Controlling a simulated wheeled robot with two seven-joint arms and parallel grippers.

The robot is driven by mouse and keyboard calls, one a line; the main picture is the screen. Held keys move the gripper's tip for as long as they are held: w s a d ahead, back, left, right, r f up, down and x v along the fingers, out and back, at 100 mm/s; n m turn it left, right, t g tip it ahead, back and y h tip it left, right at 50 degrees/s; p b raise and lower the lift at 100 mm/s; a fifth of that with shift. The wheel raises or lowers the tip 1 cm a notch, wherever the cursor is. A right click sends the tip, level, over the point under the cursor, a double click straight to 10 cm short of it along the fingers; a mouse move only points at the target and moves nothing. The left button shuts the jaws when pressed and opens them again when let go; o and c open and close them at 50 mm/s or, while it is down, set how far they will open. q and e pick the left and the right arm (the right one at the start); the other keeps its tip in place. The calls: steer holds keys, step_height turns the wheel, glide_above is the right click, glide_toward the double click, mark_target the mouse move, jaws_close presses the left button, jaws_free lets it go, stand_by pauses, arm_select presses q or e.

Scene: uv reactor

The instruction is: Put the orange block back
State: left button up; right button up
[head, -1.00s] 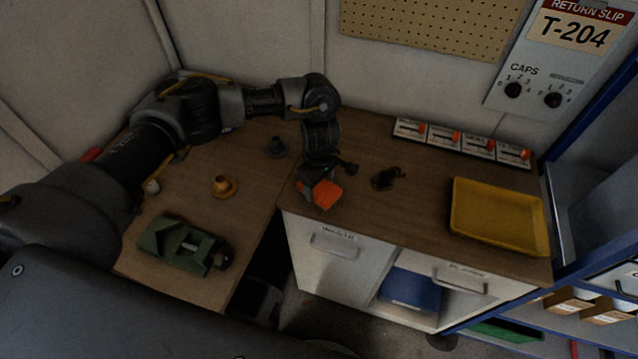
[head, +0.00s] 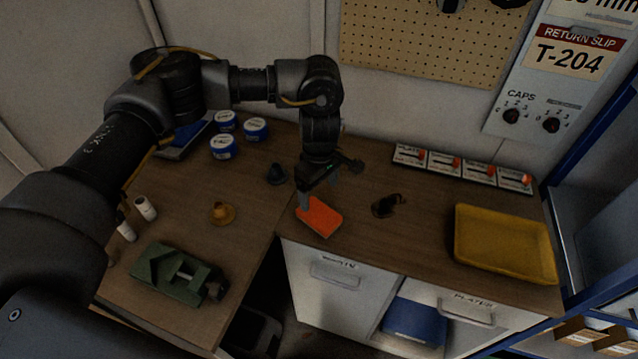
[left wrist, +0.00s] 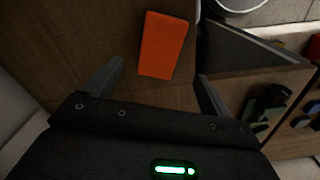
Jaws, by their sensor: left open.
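The orange block (head: 319,217) lies flat on the wooden bench near its front edge, above the left drawer. It also shows whole in the left wrist view (left wrist: 162,45), beyond my fingertips. My left gripper (head: 319,193) points down over the block, open and empty. In the left wrist view its two fingers (left wrist: 160,74) are spread apart, with bare wood between them and the block ahead. I cannot tell the exact gap between fingertips and block in the head view. My right gripper is not in view.
A yellow tray (head: 505,243) is at the right. A small dark item (head: 386,205) lies right of the block. Wood between block and tray is mostly clear.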

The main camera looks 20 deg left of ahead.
arm_select(q)
steer(key=shift+r+b, duration=0.3)
steer(key=shift+r, duration=1.4)
